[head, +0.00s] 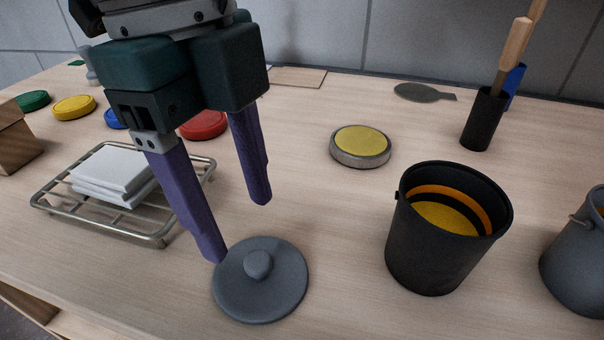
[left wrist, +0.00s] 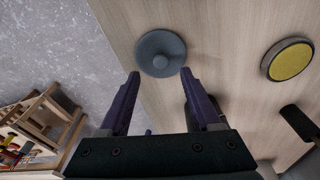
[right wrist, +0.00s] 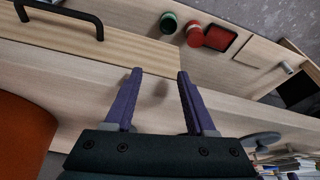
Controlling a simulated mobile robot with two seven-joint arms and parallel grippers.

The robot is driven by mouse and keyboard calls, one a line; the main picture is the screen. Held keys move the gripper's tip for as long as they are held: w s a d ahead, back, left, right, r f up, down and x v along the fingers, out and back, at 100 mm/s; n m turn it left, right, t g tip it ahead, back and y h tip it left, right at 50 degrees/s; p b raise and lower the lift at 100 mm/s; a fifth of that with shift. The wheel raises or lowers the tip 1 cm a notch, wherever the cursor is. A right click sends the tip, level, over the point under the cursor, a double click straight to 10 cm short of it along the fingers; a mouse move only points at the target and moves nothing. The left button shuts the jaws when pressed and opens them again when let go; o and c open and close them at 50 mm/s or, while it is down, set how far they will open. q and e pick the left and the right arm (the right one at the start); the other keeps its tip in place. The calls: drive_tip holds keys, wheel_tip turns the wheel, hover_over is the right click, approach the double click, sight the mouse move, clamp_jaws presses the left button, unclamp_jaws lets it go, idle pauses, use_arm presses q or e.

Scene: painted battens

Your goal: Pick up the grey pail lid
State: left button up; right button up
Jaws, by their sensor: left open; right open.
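The grey pail lid (head: 285,292), a round disc with a knob in its middle, lies flat on the table near the front edge in the head view. It also shows in the left wrist view (left wrist: 148,47), just beyond the fingertips. My left gripper (head: 240,230) is open and empty above the table, its purple fingers at the lid's far left side; one fingertip overlaps the lid's edge in the picture. I cannot tell whether it touches. My right gripper (right wrist: 156,74) is open and empty in the right wrist view, away from the lid in the head view.
A black pail (head: 412,255) with yellow paint stands right of the lid, a grey pail (head: 570,268) further right. A wire rack (head: 158,238) with white cloths lies left. A yellow-topped tin (head: 360,146) and a black brush holder (head: 481,122) stand behind. Bare table surrounds the lid.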

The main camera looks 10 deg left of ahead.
sight(257, 259)
use_arm(q)
drive_tip(key=f, duration=0.4)
drive_tip(key=d+f, duration=0.1)
drive_tip(key=shift+s+f+b, duration=0.1)
drive_tip(key=shift+f+b, duration=0.3)
clamp_jaws()
